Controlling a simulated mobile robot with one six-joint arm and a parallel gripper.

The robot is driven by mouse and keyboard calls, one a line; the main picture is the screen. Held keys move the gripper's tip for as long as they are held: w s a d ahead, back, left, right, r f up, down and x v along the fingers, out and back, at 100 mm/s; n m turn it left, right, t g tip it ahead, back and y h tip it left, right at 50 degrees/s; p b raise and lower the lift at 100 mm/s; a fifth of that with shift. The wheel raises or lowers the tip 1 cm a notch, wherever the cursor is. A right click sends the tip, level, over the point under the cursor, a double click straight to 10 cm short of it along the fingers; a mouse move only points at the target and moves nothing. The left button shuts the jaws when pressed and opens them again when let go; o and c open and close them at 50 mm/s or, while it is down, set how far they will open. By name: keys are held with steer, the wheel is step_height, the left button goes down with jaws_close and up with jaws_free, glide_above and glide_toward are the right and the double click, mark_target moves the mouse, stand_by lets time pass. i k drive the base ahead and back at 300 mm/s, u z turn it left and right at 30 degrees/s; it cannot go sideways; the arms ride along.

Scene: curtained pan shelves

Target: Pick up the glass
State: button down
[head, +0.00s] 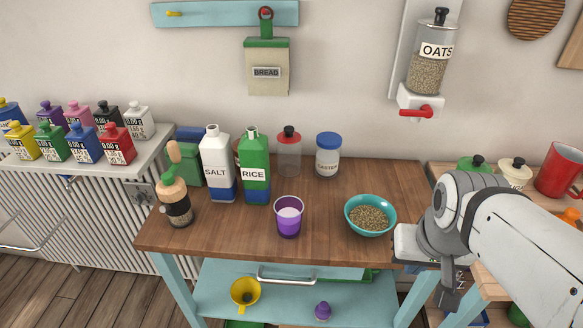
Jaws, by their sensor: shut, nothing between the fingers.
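The glass (289,222) is a purple, see-through tumbler with something pale inside. It stands upright near the front edge of the wooden table (325,205), left of a teal bowl of grain. My gripper (447,298) is at the right of the head view, past the table's right end, pointing down. It is shut and empty, well apart from the glass. My arm hides part of the counter behind it.
The teal bowl (370,214) stands between the glass and my gripper. The salt carton (215,165) and rice carton (255,168) stand behind and left of the glass, with a pepper mill (176,200) farther left. Jars stand at the back.

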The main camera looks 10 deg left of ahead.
mark_target(289, 210)
steer(key=u, duration=0.3)
steer(key=k, duration=0.5)
steer(key=z, duration=0.6)
